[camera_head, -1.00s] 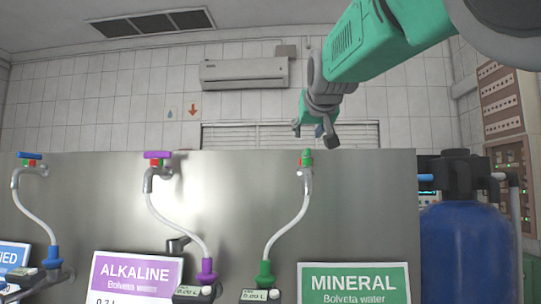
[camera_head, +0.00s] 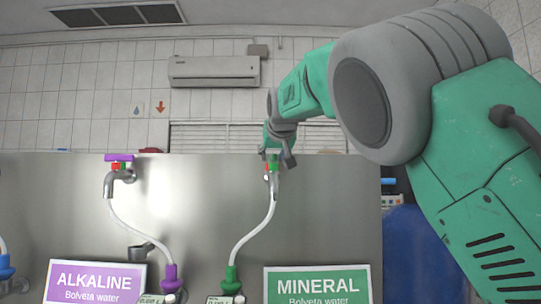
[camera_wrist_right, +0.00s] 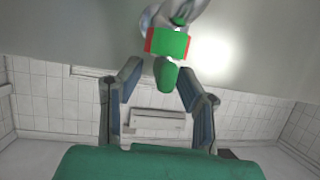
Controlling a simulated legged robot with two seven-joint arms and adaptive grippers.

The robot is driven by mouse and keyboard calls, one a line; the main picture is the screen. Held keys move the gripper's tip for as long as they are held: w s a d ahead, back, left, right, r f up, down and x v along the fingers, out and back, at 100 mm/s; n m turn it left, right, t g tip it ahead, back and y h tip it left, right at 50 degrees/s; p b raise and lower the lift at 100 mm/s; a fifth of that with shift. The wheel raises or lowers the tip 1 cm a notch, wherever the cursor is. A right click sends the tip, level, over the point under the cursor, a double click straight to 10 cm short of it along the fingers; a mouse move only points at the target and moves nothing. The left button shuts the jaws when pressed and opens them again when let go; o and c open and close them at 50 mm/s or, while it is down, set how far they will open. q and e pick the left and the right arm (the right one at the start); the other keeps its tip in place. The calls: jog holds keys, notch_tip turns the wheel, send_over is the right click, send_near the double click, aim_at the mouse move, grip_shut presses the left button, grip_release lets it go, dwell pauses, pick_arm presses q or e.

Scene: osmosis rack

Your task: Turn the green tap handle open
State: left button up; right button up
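The green tap handle (camera_head: 274,161) sits on top of the metal tap above the green-ended hose, over the MINERAL sign. In the right wrist view the green handle (camera_wrist_right: 166,74) points between my fingers, with a red and green collar (camera_wrist_right: 167,42) behind it. My right gripper (camera_head: 277,160) has come down over this tap from above. Its two fingers are spread, one on each side of the handle, with visible gaps in the right wrist view (camera_wrist_right: 160,78). The fingers partly hide the handle in the head view. My left gripper is not in view.
A tap with a purple handle (camera_head: 119,157) stands to the left above the ALKALINE sign (camera_head: 95,281). The MINERAL sign (camera_head: 318,285) is at lower right. A steel panel (camera_head: 210,200) backs the taps. A blue tank (camera_head: 405,250) stands at the right, partly behind my arm.

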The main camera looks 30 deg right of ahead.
jog(key=shift+w+d+f, duration=0.25)
jog(key=shift+w, duration=0.3)
grip_shut()
jog(key=shift+a+r+m+h+p, duration=0.15)
jog(key=shift+m+h+p, duration=0.2)
jog(key=shift+p, duration=0.7)
jog(key=shift+m+g+h+p, duration=0.35)
jog(key=shift+g+h+p, duration=0.1)
jog(key=shift+p, duration=0.1)
grip_release()
